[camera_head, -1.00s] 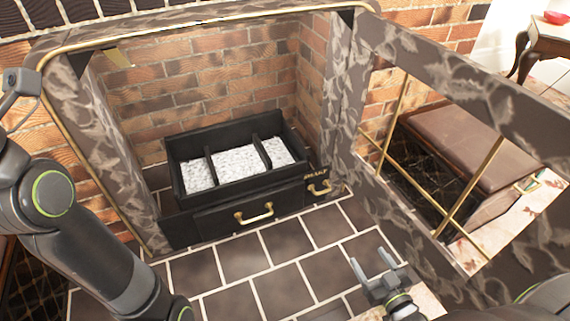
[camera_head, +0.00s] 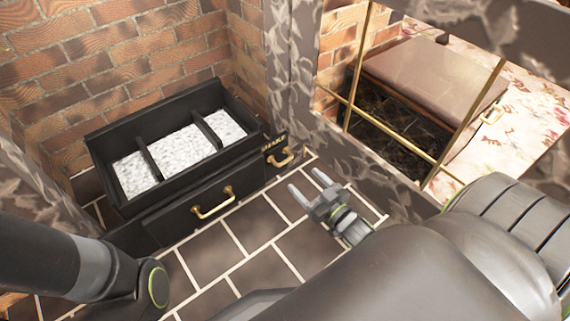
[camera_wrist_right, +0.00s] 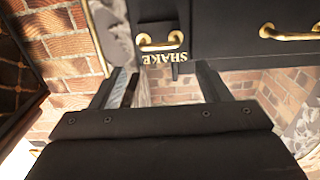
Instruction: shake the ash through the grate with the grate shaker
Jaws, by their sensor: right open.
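The black grate box (camera_head: 115,205) stands in the brick fireplace, with white-grey ash (camera_head: 185,146) lying in its compartments. The brass grate shaker handle (camera_head: 281,158) is at the box's front right, beside the word SHAKE. It also shows at the top of the right wrist view (camera_wrist_right: 160,43), with the lettering upside down. My right gripper (camera_head: 307,183) is open and empty, just in front of and below the shaker handle, apart from it. Its fingers also show in the right wrist view (camera_wrist_right: 165,85). My left arm enters at the lower left; its gripper is out of the picture.
A drawer with a brass handle (camera_head: 213,204) is in the box's lower front, left of the shaker. The marbled fireplace frame (camera_head: 290,75) stands to the right. A brown-topped bench (camera_head: 430,75) lies beyond the brass bars. The tiled hearth (camera_head: 285,245) in front is clear.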

